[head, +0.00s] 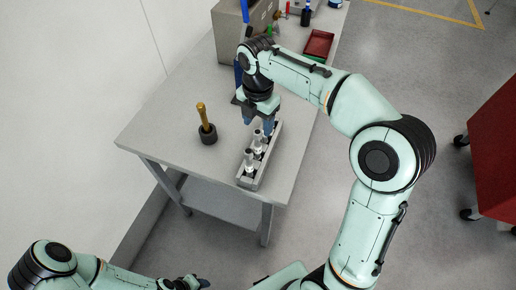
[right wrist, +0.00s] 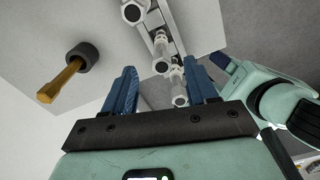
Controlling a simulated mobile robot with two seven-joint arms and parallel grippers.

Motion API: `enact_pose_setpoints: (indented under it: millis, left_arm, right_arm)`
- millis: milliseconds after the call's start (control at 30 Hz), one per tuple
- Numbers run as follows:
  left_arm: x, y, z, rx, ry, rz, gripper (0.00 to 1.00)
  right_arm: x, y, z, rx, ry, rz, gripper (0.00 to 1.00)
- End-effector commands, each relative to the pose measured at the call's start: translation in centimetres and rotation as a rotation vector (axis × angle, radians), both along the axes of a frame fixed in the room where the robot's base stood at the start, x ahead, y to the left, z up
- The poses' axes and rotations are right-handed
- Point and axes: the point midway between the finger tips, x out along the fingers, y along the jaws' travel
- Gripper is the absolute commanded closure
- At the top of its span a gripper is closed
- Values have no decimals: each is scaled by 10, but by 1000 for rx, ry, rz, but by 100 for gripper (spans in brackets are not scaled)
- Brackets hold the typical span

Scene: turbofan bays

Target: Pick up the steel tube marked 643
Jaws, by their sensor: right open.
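A narrow grey rack (head: 268,163) on the table holds a row of steel tubes with dark tops, among them a near tube (head: 249,160) and one behind it (head: 257,142). No number is legible, so I cannot tell which tube is marked 643. My right gripper (head: 258,122) is open above the rack's far end, blue fingers pointing down, and hides that end. In the right wrist view, tubes (right wrist: 160,46) show between and beyond the open fingers; none is visibly gripped. My left gripper (head: 192,283) is low at the bottom edge, away from the table; its jaws are unclear.
A brass rod stands in a dark round base (head: 208,134) left of the rack, also visible in the right wrist view (right wrist: 82,56). A red tray (head: 319,43) and a grey box (head: 232,35) are at the back. The table's front left (head: 165,135) is clear. A red cabinet (head: 497,150) stands right.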

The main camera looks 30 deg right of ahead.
Motion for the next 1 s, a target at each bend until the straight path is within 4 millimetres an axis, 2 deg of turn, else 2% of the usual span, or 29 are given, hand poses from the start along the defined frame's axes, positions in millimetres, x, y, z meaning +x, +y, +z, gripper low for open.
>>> enact_pose_setpoints:
  millis: [233, 500, 800, 967, 1000]
  left_arm:
    - [-4, 0, -5, 0, 3, -1, 57]
    - [-10, 0, -12, 0, 10, 0, 57]
    - [-9, 0, -12, 0, 10, 0, 57]
    - [-9, 0, -12, 0, 10, 0, 57]
    - [-9, 0, -12, 0, 10, 0, 57]
  right_arm:
    - [-2, 1, -19, 0, 0, -1, 43]
    - [-7, 3, -57, 0, 1, -1, 43]
    - [-6, 3, -60, 0, -2, -1, 43]
    - [-6, 3, -60, 0, -2, -1, 95]
    - [-6, 3, -60, 0, -2, -1, 100]
